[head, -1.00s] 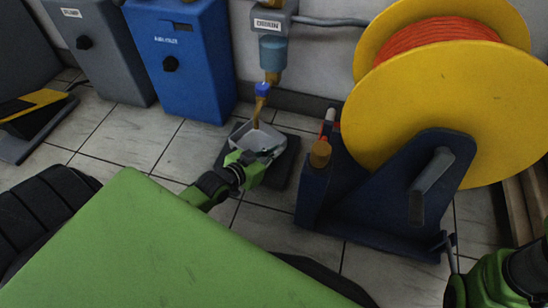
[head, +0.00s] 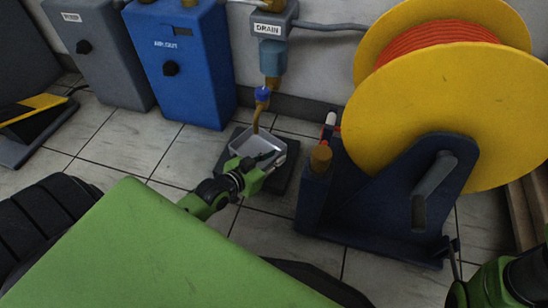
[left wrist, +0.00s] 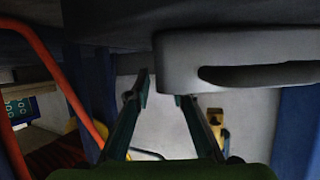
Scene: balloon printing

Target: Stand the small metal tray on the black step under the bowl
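The small grey metal tray (head: 242,147) sits flat over the black step (head: 283,182), below the blue-grey bowl (head: 272,57) and its brass spout (head: 257,112). The head view does not show clearly whether its whole base touches the step. My left gripper (head: 270,160) is at the tray's near right side, partly covering it. A pale grey body with a dark slot, perhaps the tray, is close by the right finger. My right gripper (head: 449,246) is at the lower right, its fingertips unclear.
A yellow reel (head: 440,110) with orange hose stands on a dark blue frame (head: 390,210) right of the step. A blue box (head: 185,75) and a grey box (head: 105,60) stand along the wall. Tiled floor lies clear left of the step.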

